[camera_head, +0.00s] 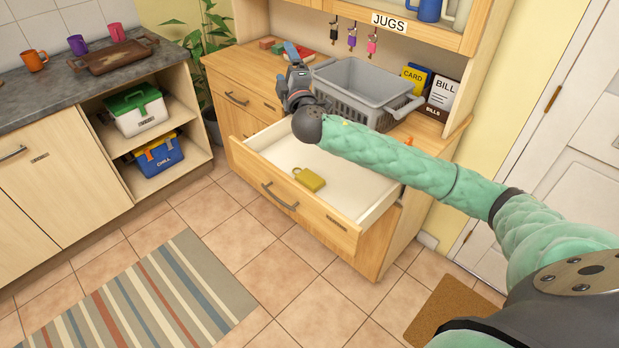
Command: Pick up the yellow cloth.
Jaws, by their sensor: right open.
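No thing that I can clearly tell is a yellow cloth shows in the head view. A small yellow padlock-shaped item (309,179) with a loop handle lies flat in the open drawer (375,192). My right arm reaches in from the right across the drawer. My right gripper (291,52) is at the far end of that arm, open, above the cabinet top beside the grey basket (358,85). It is well beyond the yellow item and apart from it. My right forearm hides part of the drawer's back and the basket's front. My left gripper is out of view.
Red blocks (270,43) and a red book (305,55) lie on the cabinet top (235,75). Card and bill holders (440,97) stand right of the basket. Keys (352,38) hang above.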

